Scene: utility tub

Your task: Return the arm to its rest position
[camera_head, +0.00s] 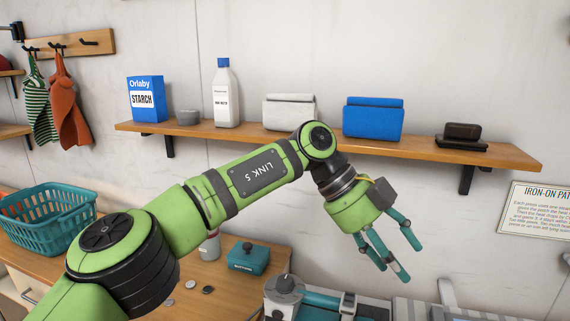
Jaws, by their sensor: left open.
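My left arm comes in from the lower left, green with black joints, and stretches across the middle of the view. My left gripper (392,256) has teal fingers, spread open and pointing down to the right. Nothing is between the fingers. It hangs in the air in front of the wall, below the wooden shelf and above the equipment at the bottom. My right gripper is not in view.
Below are a teal basket (45,228), a teal box (248,260) and a grey-teal machine (288,290).

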